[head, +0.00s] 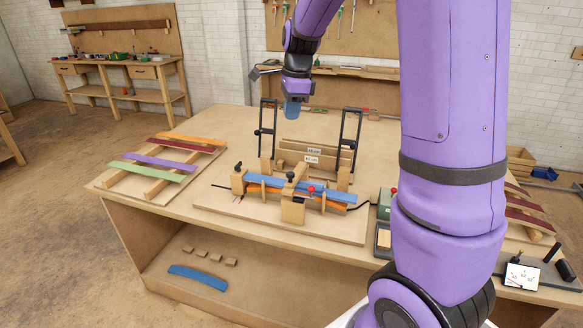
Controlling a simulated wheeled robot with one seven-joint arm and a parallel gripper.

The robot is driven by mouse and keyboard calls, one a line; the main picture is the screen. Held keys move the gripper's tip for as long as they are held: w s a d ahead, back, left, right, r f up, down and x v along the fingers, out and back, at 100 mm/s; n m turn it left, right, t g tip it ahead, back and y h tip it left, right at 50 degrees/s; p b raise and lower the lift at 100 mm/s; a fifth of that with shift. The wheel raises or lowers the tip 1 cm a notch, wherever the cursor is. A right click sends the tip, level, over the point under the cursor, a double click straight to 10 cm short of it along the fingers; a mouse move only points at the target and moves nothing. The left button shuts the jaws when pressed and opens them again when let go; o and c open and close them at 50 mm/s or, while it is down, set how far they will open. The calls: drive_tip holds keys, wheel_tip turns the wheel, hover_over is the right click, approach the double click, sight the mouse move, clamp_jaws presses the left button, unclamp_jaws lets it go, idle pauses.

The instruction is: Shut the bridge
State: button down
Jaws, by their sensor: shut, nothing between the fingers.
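A wooden bending jig (290,205) stands on a board on the table, with blue and orange strips (300,187) lying across it. Behind the strips stand two tall black frames, one left (267,130) and one right (350,140), both upright, with labelled wooden blocks (315,152) between them. Which of these parts is the bridge I cannot tell for sure. My gripper (291,113) is shut and empty, pointing down above the table, near the top of the left black frame. A blue part shows at its tip; the fingers are too small to make out, and contact with the frame cannot be told.
Coloured strips (150,162) lie on a wooden rack at the table's left. A green box (384,203) with a red knob stands right of the jig. A blue curved piece (198,277) and several small blocks lie on the lower shelf. My arm hides much of the table's right side.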

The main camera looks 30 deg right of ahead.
drive_tip(key=w+d+f+m+g, duration=0.1)
drive_tip(key=w+d+f+m, duration=0.35)
drive_tip(key=f, duration=0.25)
drive_tip(key=m, duration=0.2)
approach(290, 175)
drive_tip(key=shift+n, duration=0.25)
drive_tip(key=f, duration=0.5)
drive_tip(key=w+f, duration=0.1)
drive_tip(key=f, duration=0.1)
drive_tip(key=shift+f, duration=0.3)
drive_tip(key=shift+s+a+f, duration=0.2)
drive_tip(key=shift+s+f, duration=0.05)
drive_tip(key=shift+f, duration=0.25)
drive_tip(key=shift+s+a+f, duration=0.2)
drive_tip(key=shift+f, duration=0.35)
